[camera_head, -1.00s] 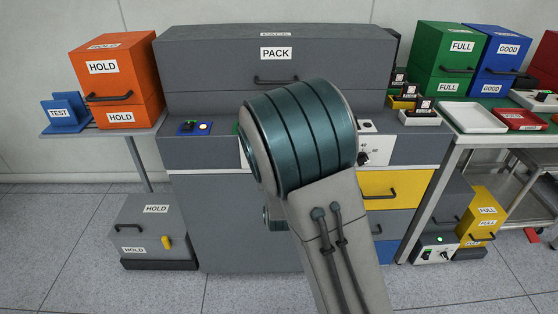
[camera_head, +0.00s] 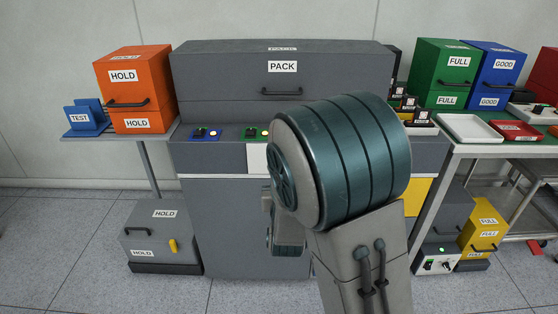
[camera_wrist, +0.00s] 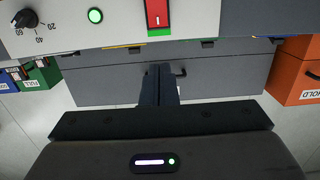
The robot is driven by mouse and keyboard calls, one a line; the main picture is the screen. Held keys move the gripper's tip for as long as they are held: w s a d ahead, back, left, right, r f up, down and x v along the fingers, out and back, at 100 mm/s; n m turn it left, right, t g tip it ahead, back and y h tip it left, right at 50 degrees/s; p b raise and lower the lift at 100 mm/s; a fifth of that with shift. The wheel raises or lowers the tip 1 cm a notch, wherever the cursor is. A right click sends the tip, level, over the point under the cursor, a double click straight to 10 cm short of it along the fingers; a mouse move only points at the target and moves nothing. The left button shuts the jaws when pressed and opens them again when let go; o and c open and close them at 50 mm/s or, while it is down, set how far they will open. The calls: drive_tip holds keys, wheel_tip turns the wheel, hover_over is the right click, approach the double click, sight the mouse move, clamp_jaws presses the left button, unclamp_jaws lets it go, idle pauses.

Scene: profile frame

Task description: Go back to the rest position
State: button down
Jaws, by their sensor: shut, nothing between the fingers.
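My gripper (camera_wrist: 160,85) shows in the wrist view with its two dark fingers together and nothing between them. It is apart from the grey PACK machine (camera_head: 225,230), whose front appears inverted in the wrist view. A white panel with a black knob (camera_wrist: 25,19), a green light (camera_wrist: 95,15) and a red rocker switch (camera_wrist: 158,14) fills the top of that view. In the head view my raised arm stands in front of the right half of the PACK machine and hides my gripper.
An orange HOLD box (camera_head: 125,77) and a blue TEST holder (camera_head: 86,118) stand on a side shelf at left. At right, a table carries a green FULL box (camera_head: 440,70), a blue GOOD box (camera_head: 497,75) and a white tray (camera_head: 470,128). A grey HOLD box (camera_head: 163,232) is on the floor.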

drive_tip(key=shift+r, duration=0.1)
drive_tip(key=s+d+r+g+p, duration=0.3)
drive_tip(key=s+r+g+p, duration=0.4)
drive_tip(key=s, duration=0.6)
drive_tip(key=s+d+r+g+y+p, duration=0.1)
drive_tip(key=s+d+r+g+p, duration=0.3)
drive_tip(key=s+r+g+p, duration=0.3)
drive_tip(key=s+r+p, duration=0.5)
drive_tip(key=s+r, duration=0.2)
drive_tip(key=shift+d+n, duration=0.3)
drive_tip(key=shift+n, duration=0.1)
